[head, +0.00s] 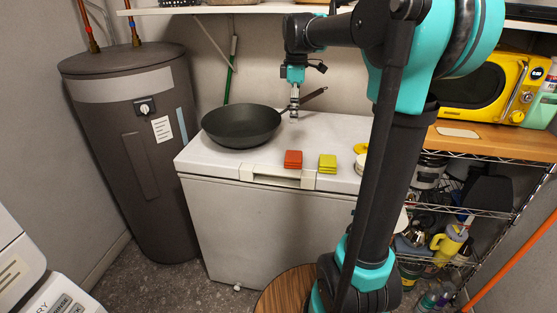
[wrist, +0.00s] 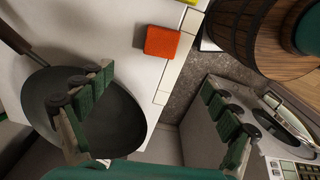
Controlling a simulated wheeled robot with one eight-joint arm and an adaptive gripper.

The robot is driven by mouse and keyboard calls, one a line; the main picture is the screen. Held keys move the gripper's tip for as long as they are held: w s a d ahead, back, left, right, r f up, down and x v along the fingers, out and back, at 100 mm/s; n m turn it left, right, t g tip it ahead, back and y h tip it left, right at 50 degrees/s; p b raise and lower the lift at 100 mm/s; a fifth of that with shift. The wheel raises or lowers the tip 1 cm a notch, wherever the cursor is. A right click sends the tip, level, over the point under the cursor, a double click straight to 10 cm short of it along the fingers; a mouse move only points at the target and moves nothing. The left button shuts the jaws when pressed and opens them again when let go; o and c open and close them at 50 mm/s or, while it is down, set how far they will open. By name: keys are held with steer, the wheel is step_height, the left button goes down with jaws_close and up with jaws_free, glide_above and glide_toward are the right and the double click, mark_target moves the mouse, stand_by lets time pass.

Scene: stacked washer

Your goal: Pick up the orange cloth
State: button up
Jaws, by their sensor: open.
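The orange cloth (head: 293,159) is a small folded square lying flat near the front edge of the white chest (head: 250,221). It also shows in the wrist view (wrist: 168,43), at the upper middle, above the gap between the fingers. My gripper (head: 294,112) is above the chest top, behind the cloth and beside the right rim of the dark pan. In the wrist view my gripper (wrist: 157,82) has its green-padded fingers spread wide with nothing between them. It is apart from the cloth.
A dark pan (head: 240,126) sits left of my gripper, its handle pointing right behind the gripper. A folded yellow-green cloth (head: 327,163) lies just right of the orange one. A grey tank (head: 140,180) stands left. A shelf (head: 230,9) runs above.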

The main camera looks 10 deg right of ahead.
glide_above(295, 156)
steer(key=f, duration=0.7)
steer(key=w+f, duration=0.1)
steer(key=f, duration=0.3)
steer(key=shift+a+f, duration=0.2)
steer(key=shift+a, duration=0.05)
steer(key=shift+s+d+f, duration=0.15)
steer(key=shift+s+f, duration=0.05)
steer(key=shift+f, duration=1.25)
steer(key=shift+s+d+f, duration=0.1)
steer(key=shift+s+f, duration=0.05)
steer(key=shift+f, duration=1.3)
steer(key=c, duration=1.2)
steer(key=shift+o, duration=0.2)
steer(key=shift+r, duration=0.1)
step_height(295, 156, up, 20)
